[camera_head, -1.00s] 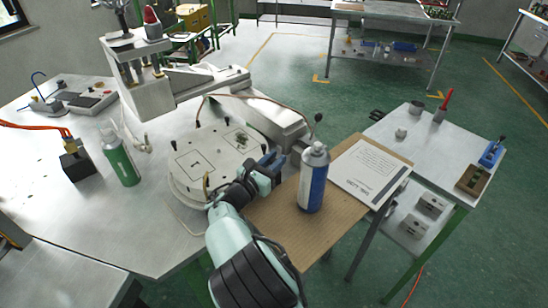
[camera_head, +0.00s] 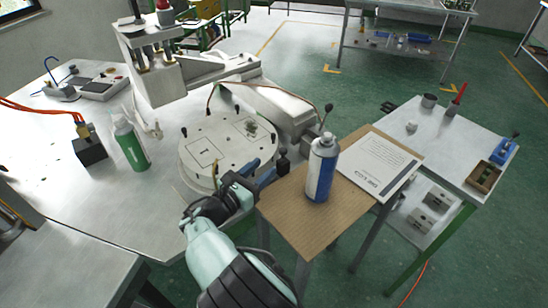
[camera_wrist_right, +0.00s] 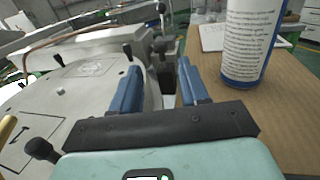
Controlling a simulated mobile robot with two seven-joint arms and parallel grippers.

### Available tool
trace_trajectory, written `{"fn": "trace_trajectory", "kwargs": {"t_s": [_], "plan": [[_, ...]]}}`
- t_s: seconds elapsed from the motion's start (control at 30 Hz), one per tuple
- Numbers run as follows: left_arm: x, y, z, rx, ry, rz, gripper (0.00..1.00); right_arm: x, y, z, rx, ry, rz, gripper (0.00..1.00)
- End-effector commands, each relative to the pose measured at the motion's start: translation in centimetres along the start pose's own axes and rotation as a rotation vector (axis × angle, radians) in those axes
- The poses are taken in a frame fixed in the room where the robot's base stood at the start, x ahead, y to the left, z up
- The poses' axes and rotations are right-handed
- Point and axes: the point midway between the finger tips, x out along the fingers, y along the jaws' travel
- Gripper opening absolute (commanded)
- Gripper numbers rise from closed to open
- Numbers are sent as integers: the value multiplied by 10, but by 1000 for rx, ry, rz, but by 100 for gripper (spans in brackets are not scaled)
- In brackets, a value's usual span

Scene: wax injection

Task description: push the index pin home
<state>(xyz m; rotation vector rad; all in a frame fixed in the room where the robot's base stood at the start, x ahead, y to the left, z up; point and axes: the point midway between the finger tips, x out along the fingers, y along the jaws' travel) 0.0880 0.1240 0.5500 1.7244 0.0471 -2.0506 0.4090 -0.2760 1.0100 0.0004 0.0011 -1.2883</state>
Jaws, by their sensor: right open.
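The round, pale turntable (camera_head: 205,172) sits on the bench, with square outlines and small black knobs on top. A dark knob-ended part, which looks like the index pin (camera_head: 283,163), stands at its right side, just beyond my right gripper (camera_head: 264,173). The right gripper is open, with its blue fingers apart and nothing held. In the right wrist view, the dark part (camera_wrist_right: 164,46) appears ahead, in the gap between the fingertips (camera_wrist_right: 160,75). I cannot tell whether the fingers touch it. How far the pin is seated is not clear. My left gripper is not in view.
A blue and white spray can (camera_head: 321,168) stands close to the right of the gripper on a brown board (camera_head: 300,215). A paper sheet (camera_head: 378,165) lies behind it. A green bottle (camera_head: 130,145) and black block (camera_head: 90,148) stand left of the turntable.

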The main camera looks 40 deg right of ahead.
Motion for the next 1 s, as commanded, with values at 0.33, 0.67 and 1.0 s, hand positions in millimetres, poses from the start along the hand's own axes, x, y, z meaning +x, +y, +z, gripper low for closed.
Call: {"fn": "trace_trajectory", "kwargs": {"t_s": [0.33, 0.67, 1.0], "plan": [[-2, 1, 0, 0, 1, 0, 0, -36, 0, 0, -1, 0, -1, 45], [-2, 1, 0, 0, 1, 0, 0, -37, 0, 0, -1, 0, -1, 45], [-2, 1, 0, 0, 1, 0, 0, -37, 0, 0, -1, 0, 0, 45]]}}
